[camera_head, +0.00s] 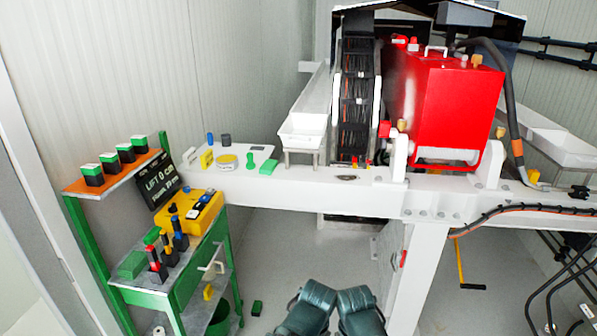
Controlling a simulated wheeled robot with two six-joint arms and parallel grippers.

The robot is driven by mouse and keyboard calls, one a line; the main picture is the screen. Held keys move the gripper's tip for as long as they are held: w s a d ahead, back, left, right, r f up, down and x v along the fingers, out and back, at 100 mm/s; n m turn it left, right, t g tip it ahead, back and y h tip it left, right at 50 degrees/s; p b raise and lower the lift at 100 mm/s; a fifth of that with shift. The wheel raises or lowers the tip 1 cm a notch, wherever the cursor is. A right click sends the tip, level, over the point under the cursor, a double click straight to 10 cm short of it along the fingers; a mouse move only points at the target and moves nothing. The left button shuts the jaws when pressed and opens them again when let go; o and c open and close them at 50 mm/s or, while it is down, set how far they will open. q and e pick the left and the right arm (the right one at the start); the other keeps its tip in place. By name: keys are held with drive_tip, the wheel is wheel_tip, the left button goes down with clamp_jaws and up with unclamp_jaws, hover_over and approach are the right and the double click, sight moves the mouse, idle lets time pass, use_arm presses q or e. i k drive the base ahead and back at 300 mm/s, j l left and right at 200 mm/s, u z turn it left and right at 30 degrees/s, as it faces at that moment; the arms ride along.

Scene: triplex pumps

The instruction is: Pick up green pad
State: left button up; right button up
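Several green items show, and I cannot tell for sure which one is the green pad. A flat green block (132,264) lies on the grey top of the green cart at lower left. A small green block (257,308) lies on the floor right of the cart. Another green piece (268,166) sits on the white ledge at the back. Several black blocks with green tops (109,161) stand on the orange shelf. Neither gripper shows; two dark teal parts at the bottom centre look like my own arm links.
The green cart (172,299) also holds a yellow box (190,213) and red, blue and yellow-topped black items. A black sign (160,181) leans behind them. A white beam (330,190) crosses the middle below a red pump housing (445,105). Floor between cart and white post is mostly clear.

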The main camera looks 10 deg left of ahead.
sight(267, 167)
drive_tip(key=i+j, duration=0.15)
drive_tip(key=i, duration=0.4)
drive_tip(key=i+j, duration=0.2)
drive_tip(key=i, duration=0.35)
